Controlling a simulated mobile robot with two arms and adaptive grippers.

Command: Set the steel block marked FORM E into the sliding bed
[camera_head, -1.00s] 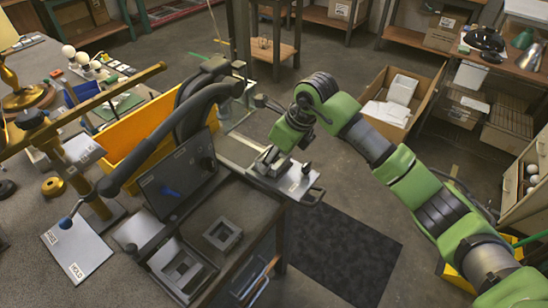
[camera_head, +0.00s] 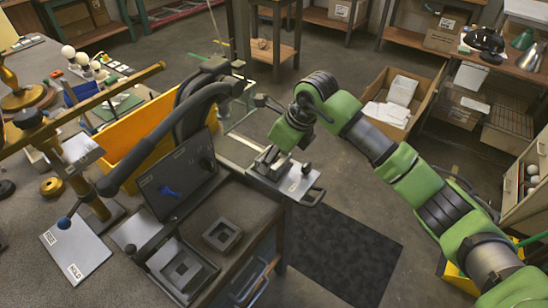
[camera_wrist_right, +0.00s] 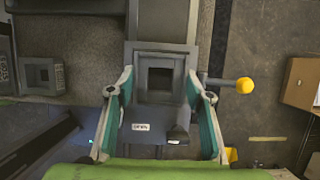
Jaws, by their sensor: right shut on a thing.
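My right gripper (camera_wrist_right: 160,115) has its teal fingers on both sides of a grey steel block (camera_wrist_right: 160,78) with a square hole, and is shut on it. No FORM E marking is legible. The block is over or in the sliding bed (camera_wrist_right: 145,140), whose small label seems to read OPEN; I cannot tell whether it is fully seated. In the head view, my right gripper (camera_head: 275,155) points down at the bed (camera_head: 298,184), which sticks out from the bench, and largely hides the block. My left gripper is not in view.
Other square-holed steel blocks lie on the bench (camera_head: 222,235), (camera_head: 182,270). A dark press lever (camera_head: 150,145) and panel (camera_head: 178,180) stand left of the bed. A yellow knob (camera_wrist_right: 244,85) sticks out beside the block.

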